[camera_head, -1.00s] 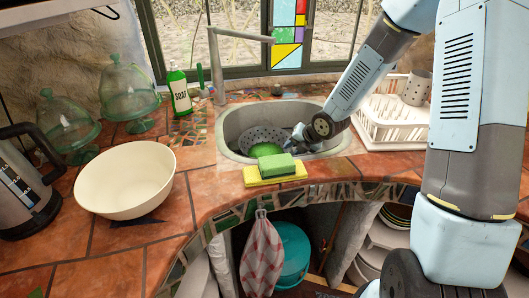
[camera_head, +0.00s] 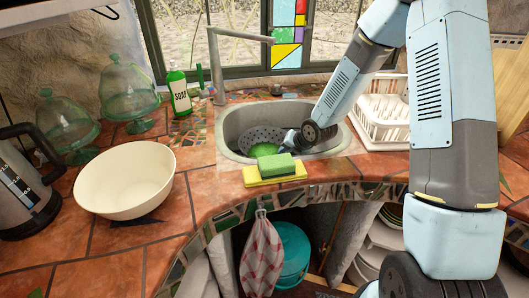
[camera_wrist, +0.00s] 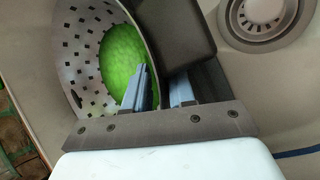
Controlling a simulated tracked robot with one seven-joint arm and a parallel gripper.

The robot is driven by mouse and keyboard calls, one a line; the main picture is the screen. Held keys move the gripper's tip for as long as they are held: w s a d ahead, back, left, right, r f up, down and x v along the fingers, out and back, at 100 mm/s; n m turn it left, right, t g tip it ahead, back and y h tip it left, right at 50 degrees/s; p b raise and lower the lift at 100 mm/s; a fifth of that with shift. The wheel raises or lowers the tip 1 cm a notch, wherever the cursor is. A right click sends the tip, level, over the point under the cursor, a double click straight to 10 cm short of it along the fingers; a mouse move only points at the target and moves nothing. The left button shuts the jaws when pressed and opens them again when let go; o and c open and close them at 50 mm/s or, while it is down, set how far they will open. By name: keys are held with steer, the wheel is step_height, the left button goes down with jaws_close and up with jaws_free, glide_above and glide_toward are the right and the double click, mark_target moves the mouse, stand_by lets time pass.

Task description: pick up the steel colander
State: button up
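The steel colander (camera_head: 262,136) sits in the sink, a grey bowl pierced with small holes. A green rounded thing (camera_wrist: 122,58) lies inside it. In the wrist view the colander (camera_wrist: 82,62) fills the left side, tilted in the picture. My gripper (camera_wrist: 158,90) is at its rim with the fingers apart. One finger is on the inner side over the green thing and the other is outside, with the colander's wall running between them. Whether either finger touches the wall I cannot tell. In the head view the fingertips are hard to make out.
The sink (camera_head: 229,128) has a drain (camera_wrist: 264,14); a dark block-like shape (camera_wrist: 168,28) is close to the outer finger. A sponge (camera_head: 276,170), cream bowl (camera_head: 124,180), soap bottle (camera_head: 179,90), tap (camera_head: 216,65) and white dish rack (camera_head: 384,112) surround the sink.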

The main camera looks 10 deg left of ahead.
jaws_close()
steer(key=shift+r, duration=0.1)
stand_by(0.4)
step_height(320, 180, up, 10)
steer(key=shift+f, duration=0.1)
stand_by(0.5)
stand_by(2.0)
